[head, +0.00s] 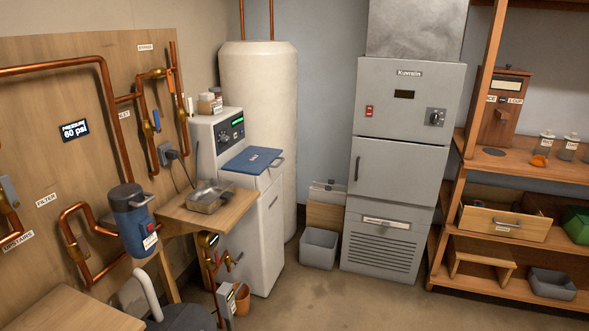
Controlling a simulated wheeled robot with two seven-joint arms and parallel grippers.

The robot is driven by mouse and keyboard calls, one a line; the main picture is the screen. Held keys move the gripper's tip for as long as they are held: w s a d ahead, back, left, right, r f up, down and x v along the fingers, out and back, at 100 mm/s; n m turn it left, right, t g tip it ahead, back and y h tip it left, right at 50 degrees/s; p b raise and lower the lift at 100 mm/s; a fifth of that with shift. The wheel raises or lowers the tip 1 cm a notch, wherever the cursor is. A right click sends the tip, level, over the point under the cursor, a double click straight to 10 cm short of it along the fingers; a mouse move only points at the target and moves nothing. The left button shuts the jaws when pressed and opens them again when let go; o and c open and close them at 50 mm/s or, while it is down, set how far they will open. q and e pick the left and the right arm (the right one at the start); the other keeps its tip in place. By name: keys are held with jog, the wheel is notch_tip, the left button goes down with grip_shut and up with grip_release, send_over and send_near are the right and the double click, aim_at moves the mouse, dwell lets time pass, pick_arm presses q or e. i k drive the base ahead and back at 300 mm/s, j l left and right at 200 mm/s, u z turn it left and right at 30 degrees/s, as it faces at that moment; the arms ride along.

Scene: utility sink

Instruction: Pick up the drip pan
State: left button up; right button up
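A shallow metal pan (209,196), which looks like the drip pan, sits on a small wooden shelf (236,213) at the left centre. It lies in front of the white softener cabinet with the blue lid and to the right of the blue filter housing. It looks upright, and I cannot make out clearly what is inside it. Neither of my grippers shows in the head view, and nothing is seen touching the pan.
The blue filter housing (132,221) and copper pipes crowd the pan's left side. The white cabinet (265,236) stands right behind it. A grey bin (319,248) stands on the floor by the grey furnace (390,222). Open floor (350,300) lies at front right.

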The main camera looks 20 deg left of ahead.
aim_at(207, 198)
jog(key=i+u, duration=0.2)
jog(key=i, duration=0.5)
jog(key=i+l+u, duration=0.25)
jog(key=i, duration=0.45)
jog(key=i+j+u, duration=0.1)
jog(key=i+u, duration=0.2)
jog(key=u, duration=0.2)
jog(key=i+u, duration=0.25)
jog(key=u, duration=0.25)
jog(key=i+l+u, duration=0.15)
jog(key=i+u, duration=0.15)
jog(key=u, duration=0.15)
jog(key=i+u, duration=0.25)
jog(key=u, duration=0.2)
jog(key=i+u, duration=0.3)
jog(key=u, duration=0.2)
